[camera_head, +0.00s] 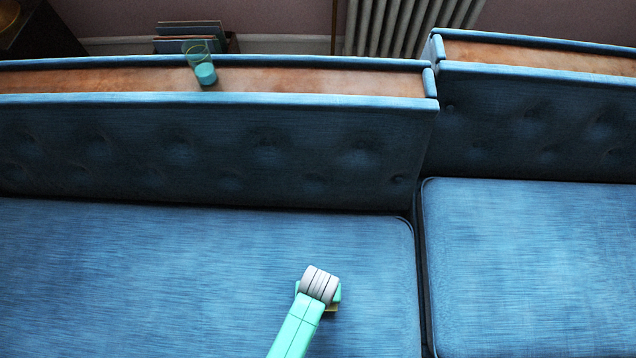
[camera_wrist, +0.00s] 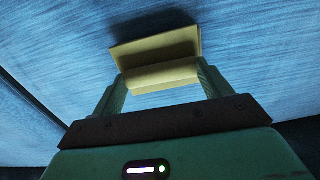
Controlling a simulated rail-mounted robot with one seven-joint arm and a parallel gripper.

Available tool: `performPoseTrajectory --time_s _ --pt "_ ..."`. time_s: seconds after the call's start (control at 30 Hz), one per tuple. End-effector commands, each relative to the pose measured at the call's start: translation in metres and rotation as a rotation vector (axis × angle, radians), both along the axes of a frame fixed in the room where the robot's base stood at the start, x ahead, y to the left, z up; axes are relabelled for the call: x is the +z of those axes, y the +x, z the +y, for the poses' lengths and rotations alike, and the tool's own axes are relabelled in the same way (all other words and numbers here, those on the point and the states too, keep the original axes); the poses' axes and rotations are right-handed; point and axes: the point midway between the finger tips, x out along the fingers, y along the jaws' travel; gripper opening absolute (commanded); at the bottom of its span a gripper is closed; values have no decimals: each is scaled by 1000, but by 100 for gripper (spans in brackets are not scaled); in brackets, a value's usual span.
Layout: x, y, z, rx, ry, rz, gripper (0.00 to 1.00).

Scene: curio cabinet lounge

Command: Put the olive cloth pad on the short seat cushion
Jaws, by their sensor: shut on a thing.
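My gripper (camera_wrist: 162,85) is shut on the olive cloth pad (camera_wrist: 155,50), which looks yellowish and folded between the two green fingers in the wrist view. A dark shadow lies on the blue fabric beside the pad; I cannot tell whether the pad touches it. In the head view my gripper (camera_head: 331,305) is over the right part of the left blue seat cushion (camera_head: 150,275), and only a sliver of the pad (camera_head: 331,308) shows. A right blue seat cushion (camera_head: 540,260) lies across a dark gap. Both cushions run out of frame, so I cannot tell which is short.
Tufted blue backrests (camera_head: 220,150) rise behind the cushions, topped by wooden ledges (camera_head: 320,80). A glass with teal contents (camera_head: 205,73) stands on the left ledge. A radiator (camera_head: 405,25) is behind. The cushion tops look clear apart from my arm.

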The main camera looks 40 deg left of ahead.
Motion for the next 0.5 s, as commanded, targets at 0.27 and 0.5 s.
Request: performPoseTrajectory --time_s 0.27,0.5 --pt "-3 0 0 0 -1 1 99" --pt "-1 0 0 0 0 0 99"
